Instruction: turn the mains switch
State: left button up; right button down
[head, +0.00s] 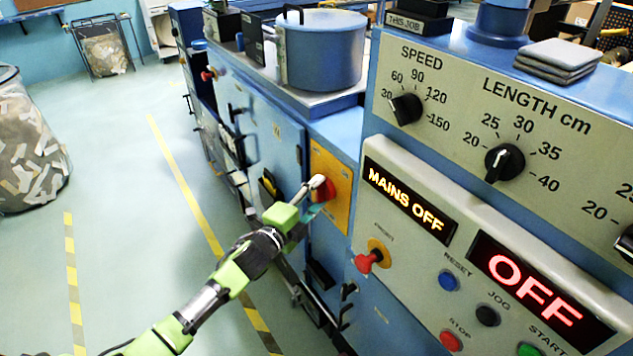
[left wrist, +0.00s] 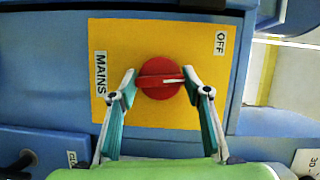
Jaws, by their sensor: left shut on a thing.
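The mains switch is a red rotary knob (head: 328,190) on a yellow plate (head: 341,212) on the blue machine's side. In the left wrist view the red knob (left wrist: 160,90) has a raised bar with a white mark pointing right. The yellow plate (left wrist: 135,38) carries a MAINS label (left wrist: 101,73) at left and an OFF label (left wrist: 221,43) at upper right. My left gripper (head: 317,190) is at the knob, its fingers shut on the bar from both ends; it also shows in the left wrist view (left wrist: 161,80). My right gripper is not in view.
The panel's display (head: 408,200) reads MAINS OFF and the large display (head: 530,292) reads OFF. A red mushroom button (head: 369,260) sticks out right of my left gripper. A blue pot (head: 321,50) stands on the machine. The floor at left is open, with a waste bag (head: 30,145).

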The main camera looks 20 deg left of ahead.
pick_arm(q)
jog(key=n+g+p, duration=0.1)
jog(key=p, duration=0.1)
jog(key=n+p, duration=0.2)
jog(key=p, duration=0.1)
jog(key=shift+a+r+n+g, duration=0.1)
jog(key=shift+r+n+g, duration=0.2)
jog(key=shift+g, duration=0.1)
jog(key=shift+f+n+g+h+p, duration=0.25)
jog(key=shift+n+g+p, duration=0.35)
jog(key=shift+n+p, duration=0.6)
jog(key=o, duration=1.1)
jog(key=v, duration=1.2)
jog(key=shift+w+a, duration=0.1)
